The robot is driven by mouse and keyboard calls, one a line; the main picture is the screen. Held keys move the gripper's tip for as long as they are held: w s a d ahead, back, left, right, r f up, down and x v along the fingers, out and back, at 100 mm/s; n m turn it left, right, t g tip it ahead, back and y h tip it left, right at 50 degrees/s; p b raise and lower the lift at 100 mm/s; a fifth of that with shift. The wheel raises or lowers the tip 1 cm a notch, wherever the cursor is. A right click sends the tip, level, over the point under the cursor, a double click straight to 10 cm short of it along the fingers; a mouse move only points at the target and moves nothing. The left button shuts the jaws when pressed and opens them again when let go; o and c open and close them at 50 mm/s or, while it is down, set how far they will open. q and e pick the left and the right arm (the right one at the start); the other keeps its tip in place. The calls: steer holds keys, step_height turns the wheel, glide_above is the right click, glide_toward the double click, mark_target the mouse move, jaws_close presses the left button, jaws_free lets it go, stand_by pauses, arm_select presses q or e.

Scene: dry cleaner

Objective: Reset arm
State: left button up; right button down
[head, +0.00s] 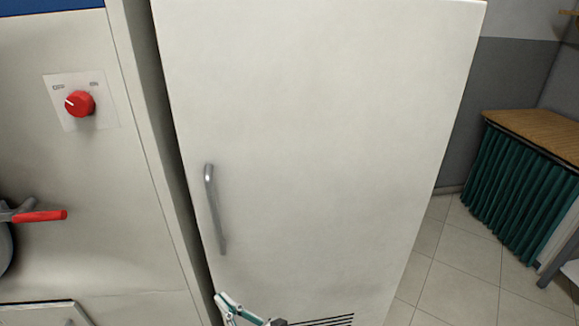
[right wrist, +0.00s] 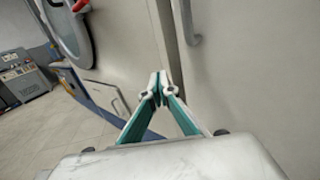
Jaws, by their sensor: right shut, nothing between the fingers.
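My right gripper (head: 224,301) shows at the bottom of the head view, in front of the lower part of a tall white cabinet door (head: 320,120). In the right wrist view its teal fingers (right wrist: 158,84) meet at the tips, with nothing between them. The fingertips are below the door's metal handle (head: 214,210) and apart from it. The handle's lower end also shows at the top of the right wrist view (right wrist: 190,25). My left gripper is in neither view.
Left of the door is a machine panel with a red knob (head: 80,103) and a red-tipped lever (head: 45,215). A round door (right wrist: 68,32) shows in the wrist view. A wooden-topped table (head: 535,132) with a green curtain (head: 520,195) stands at right. Tiled floor (head: 455,260) between is clear.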

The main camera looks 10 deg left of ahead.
steer(key=d+f+m+t+h, duration=0.1)
steer(key=d+f+m+h, duration=0.25)
steer(key=d+m, duration=0.6)
steer(key=d+f+m+t+h, duration=0.1)
steer(key=d+f+m+h, duration=0.35)
steer(key=m, duration=0.75)
steer(key=s+d+f+m+h, duration=0.1)
steer(key=s+d+f+m, duration=0.2)
steer(key=d+m, duration=0.3)
steer(key=s+d+f+m+g+h, duration=0.1)
steer(key=s+d+f+m, duration=0.3)
steer(key=d+m, duration=0.3)
steer(key=s+d+f+m+g+h, duration=0.1)
steer(key=s+d+f+m, duration=0.3)
steer(key=d+m, duration=0.3)
steer(key=d, duration=0.5)
steer(key=shift+f+h, duration=0.15)
steer(key=shift+h, duration=0.15)
